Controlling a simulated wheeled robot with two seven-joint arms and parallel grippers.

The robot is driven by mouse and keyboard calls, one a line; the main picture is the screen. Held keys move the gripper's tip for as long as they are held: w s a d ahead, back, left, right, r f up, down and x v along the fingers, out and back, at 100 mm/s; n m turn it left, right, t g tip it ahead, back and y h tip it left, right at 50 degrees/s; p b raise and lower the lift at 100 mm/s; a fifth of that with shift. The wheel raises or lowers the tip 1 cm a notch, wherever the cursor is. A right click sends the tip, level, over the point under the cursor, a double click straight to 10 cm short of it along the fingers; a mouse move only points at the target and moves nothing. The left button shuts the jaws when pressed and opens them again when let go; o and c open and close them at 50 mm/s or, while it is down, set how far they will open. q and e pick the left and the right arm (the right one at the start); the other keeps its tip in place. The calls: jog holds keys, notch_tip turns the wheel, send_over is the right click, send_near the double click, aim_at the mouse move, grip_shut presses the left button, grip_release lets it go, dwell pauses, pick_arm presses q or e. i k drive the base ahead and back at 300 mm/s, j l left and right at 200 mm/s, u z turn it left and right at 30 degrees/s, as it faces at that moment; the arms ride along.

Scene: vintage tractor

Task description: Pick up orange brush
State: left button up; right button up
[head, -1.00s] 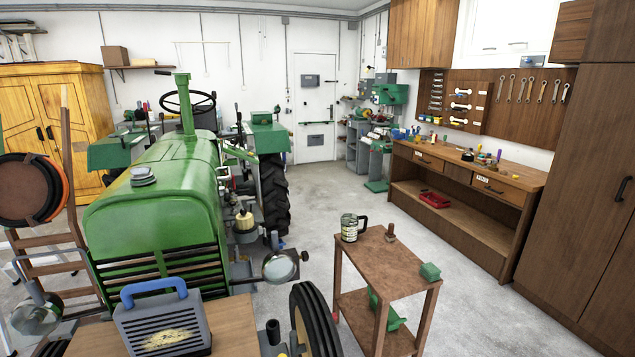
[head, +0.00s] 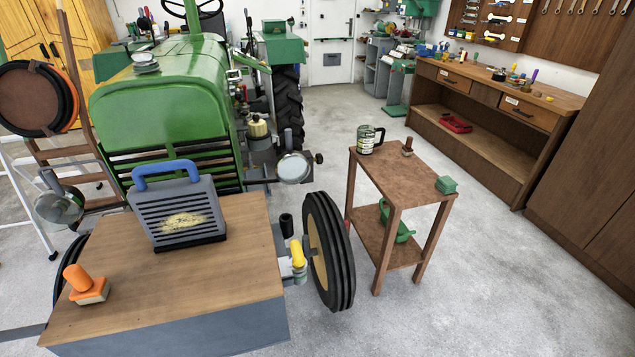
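The orange brush (head: 87,285) stands on the near left part of a wooden-topped table (head: 185,284). It has a rounded orange handle tilted up to the left and a pale block below it. The space around it on the tabletop is clear. Neither of my grippers shows in the head view.
A grey box with a blue handle (head: 176,206) stands on the same table, behind and right of the brush. A green tractor (head: 165,100) is behind the table. A small brown side table (head: 402,175) stands to the right, with open floor around it.

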aim_at(86, 290)
jog(key=i+u, duration=0.1)
jog(key=u, duration=0.35)
jog(key=l+u, duration=0.15)
jog(key=u, duration=0.3)
jog(key=i+l+u, duration=0.1)
jog(key=u, duration=0.35)
jog(key=l+u, duration=0.15)
jog(key=u, duration=0.3)
jog(key=l+u, duration=0.15)
jog(key=u, duration=0.35)
jog(key=l+u, duration=0.3)
jog(key=l, duration=0.55)
jog(key=l+u, duration=0.3)
jog(key=l, duration=0.6)
